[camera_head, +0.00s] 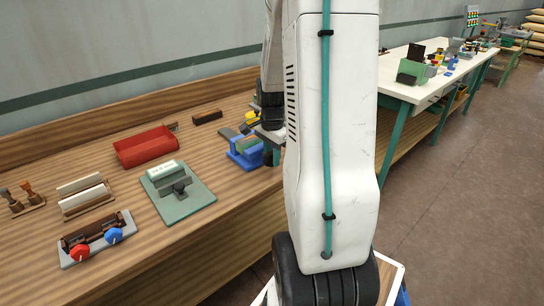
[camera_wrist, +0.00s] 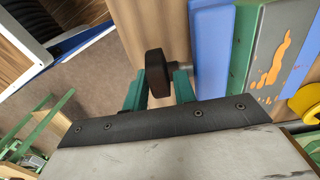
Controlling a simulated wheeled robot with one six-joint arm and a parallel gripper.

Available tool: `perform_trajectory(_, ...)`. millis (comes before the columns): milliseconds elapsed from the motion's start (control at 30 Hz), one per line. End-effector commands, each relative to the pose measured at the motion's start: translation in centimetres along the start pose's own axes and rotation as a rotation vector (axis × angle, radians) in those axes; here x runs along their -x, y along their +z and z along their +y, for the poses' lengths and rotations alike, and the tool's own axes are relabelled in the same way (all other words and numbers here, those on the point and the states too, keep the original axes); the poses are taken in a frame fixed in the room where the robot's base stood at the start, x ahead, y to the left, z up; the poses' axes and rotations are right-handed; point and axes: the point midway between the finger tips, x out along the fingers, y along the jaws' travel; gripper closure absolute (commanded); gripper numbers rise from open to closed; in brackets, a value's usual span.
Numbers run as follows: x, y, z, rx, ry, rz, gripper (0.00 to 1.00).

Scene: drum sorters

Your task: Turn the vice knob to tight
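The blue vice (camera_head: 240,158) stands on the wooden workbench, just left of my arm in the head view. Its blue side (camera_wrist: 209,45) fills the upper middle right of the wrist view, beside a green strip and a grey face with orange marks. The black vice knob (camera_wrist: 157,73) sticks out from the blue side on a short grey shaft. My gripper (camera_wrist: 160,82) has its two teal fingers apart, one on each side of the knob. A gap shows on the right; contact on the left is unclear. In the head view I cannot make out the knob clearly.
On the workbench (camera_head: 225,225) stand a red tray (camera_head: 145,146), a green plate with a block (camera_head: 195,199), and a panel with red and blue knobs (camera_head: 98,240). A yellow part (camera_wrist: 306,104) lies beyond the vice. A white table (camera_head: 400,88) stands right.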

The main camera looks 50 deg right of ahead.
Motion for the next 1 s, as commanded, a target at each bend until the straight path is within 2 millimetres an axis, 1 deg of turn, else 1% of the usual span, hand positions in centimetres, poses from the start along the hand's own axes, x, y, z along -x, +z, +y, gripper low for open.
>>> perform_trajectory(100, -0.36, 0.03, 0.02, 0.001, 0.001, 0.0, 0.73)
perform_trajectory(300, -0.36, 0.03, 0.01, 0.001, 0.0, 0.0, 0.73)
perform_trajectory(367, -0.35, 0.03, 0.01, 0.001, 0.0, 0.0, 0.9)
perform_trajectory(400, -0.35, 0.03, 0.01, 0.001, 0.0, 0.0, 1.0)
perform_trajectory(767, -0.33, -0.09, -0.01, -0.001, -0.001, -0.029, 1.0)
perform_trajectory(1000, -0.43, -0.26, 0.01, -0.004, 0.0, -0.155, 1.0)
